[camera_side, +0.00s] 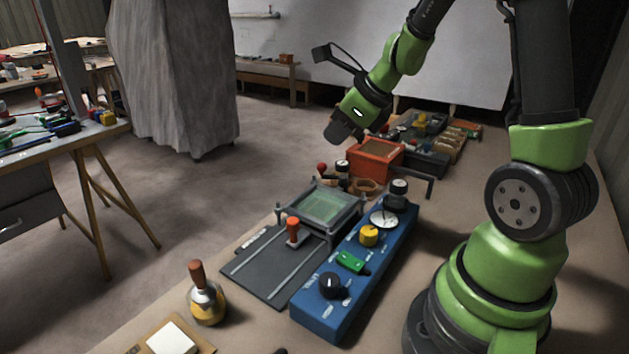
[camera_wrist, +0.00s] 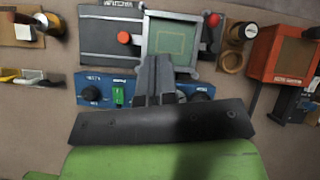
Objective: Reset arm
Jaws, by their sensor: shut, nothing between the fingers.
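My green and black arm reaches over the bench from the right in the side view, and my gripper (camera_side: 338,132) hangs in the air above the far part of the bench, near an orange box. In the wrist view my gripper (camera_wrist: 155,62) shows its fingers together with nothing between them. The fingertips appear in front of the lower edge of the framed green panel (camera_wrist: 170,37). The gripper touches nothing that I can make out.
A blue control box (camera_side: 350,275) with knobs and a green switch stands mid-bench. Beside it are a dark slide plate (camera_side: 262,268) and the orange box (camera_side: 375,158). A wooden-handled bottle (camera_side: 206,300) stands at the front left. A side table (camera_side: 60,140) holds tools.

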